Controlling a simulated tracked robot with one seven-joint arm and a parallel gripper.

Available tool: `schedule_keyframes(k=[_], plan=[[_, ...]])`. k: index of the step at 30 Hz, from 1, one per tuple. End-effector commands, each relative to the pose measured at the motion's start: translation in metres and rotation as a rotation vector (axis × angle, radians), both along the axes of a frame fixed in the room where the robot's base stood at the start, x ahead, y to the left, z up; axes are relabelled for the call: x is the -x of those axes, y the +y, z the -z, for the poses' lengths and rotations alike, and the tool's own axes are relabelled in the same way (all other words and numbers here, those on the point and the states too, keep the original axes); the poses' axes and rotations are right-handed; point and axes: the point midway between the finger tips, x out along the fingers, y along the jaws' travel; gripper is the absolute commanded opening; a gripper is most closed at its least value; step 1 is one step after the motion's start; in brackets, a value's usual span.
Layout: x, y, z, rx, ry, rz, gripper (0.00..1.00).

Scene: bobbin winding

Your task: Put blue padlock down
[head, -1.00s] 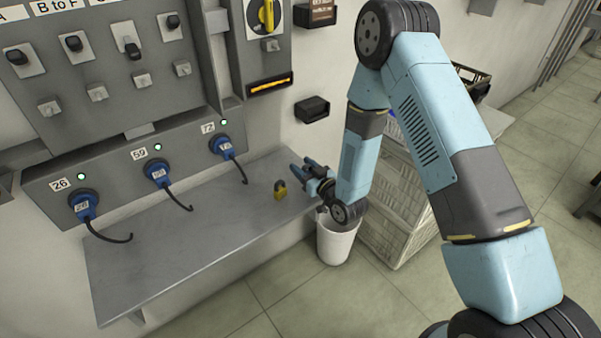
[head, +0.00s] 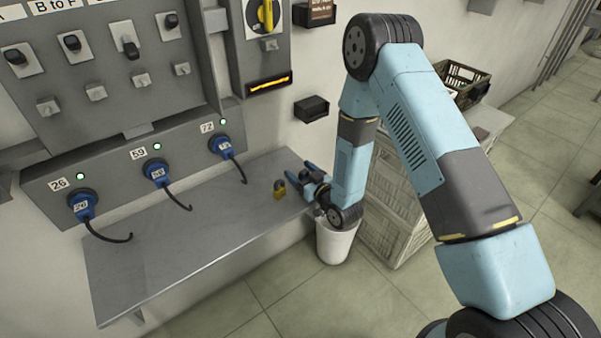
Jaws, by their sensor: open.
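My gripper (head: 299,173) is over the right end of the grey metal shelf (head: 190,245), its two blue fingers apart and pointing up and left in the picture. A small yellow padlock (head: 280,191) with a dark shackle is on the shelf, just left of my gripper and apart from its body. I cannot make out a separate blue padlock; any small blue thing near the fingers is too small to tell from them.
Blue plugs (head: 83,205) with hanging dark cables sit in the panel above the shelf. A white bin (head: 336,243) stands below the shelf's right end. Light crates (head: 395,205) are behind my arm, with a dark crate (head: 462,82) on top. Most of the shelf is clear.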

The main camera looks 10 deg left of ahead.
Motion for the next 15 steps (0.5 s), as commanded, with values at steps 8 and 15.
schedule_keyframes(k=[8, 15], plan=[[0.007, -0.011, 0.000, 0.002, 0.003, 0.003, 0.74], [0.035, -0.044, 0.000, 0.001, 0.003, 0.004, 0.74]])
